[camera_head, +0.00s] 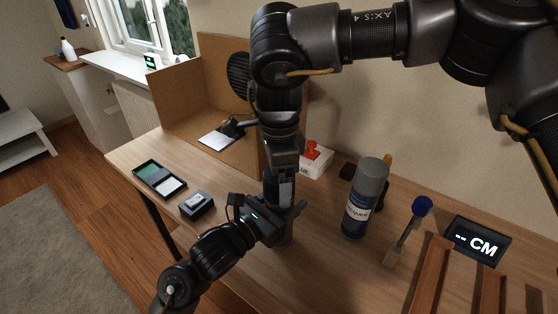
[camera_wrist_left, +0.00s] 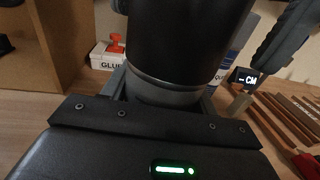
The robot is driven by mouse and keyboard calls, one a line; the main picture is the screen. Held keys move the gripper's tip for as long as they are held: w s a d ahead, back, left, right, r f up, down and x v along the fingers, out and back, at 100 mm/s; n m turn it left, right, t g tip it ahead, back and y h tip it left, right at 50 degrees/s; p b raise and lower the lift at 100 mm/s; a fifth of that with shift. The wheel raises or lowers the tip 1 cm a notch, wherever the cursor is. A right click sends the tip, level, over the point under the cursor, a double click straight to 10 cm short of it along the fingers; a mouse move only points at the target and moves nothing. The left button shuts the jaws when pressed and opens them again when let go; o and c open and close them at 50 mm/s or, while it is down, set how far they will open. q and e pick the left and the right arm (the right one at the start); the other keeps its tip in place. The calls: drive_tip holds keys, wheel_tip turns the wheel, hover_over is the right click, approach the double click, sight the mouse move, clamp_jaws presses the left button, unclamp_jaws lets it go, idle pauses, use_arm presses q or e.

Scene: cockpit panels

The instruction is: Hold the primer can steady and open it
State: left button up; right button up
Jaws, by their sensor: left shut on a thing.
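My left gripper (camera_head: 272,222) comes in from the lower left and is shut around a dark upright can, which I take to be the primer can (camera_head: 284,238). Little of the can shows in the head view. In the left wrist view a large black cylinder (camera_wrist_left: 185,40) with a grey ring at its lower end stands between the jaws. My right gripper (camera_head: 281,190) points straight down directly above the can. Its fingertips are hidden, so I cannot tell whether they touch the can or are shut.
A lacquer can (camera_head: 366,200) stands close on the right. A blue-tipped brush (camera_head: 408,232), a CM display (camera_head: 477,241) and wooden slats (camera_head: 430,275) lie farther right. A glue box (camera_head: 316,158) is behind. A black box (camera_head: 196,205) and tray (camera_head: 160,180) lie left, with bare table around them.

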drive_tip(key=shift+f, duration=0.3)
drive_tip(key=c, duration=1.2)
drive_tip(key=shift+r, duration=0.25)
drive_tip(key=shift+r, duration=0.9)
drive_tip(key=shift+r, duration=0.1)
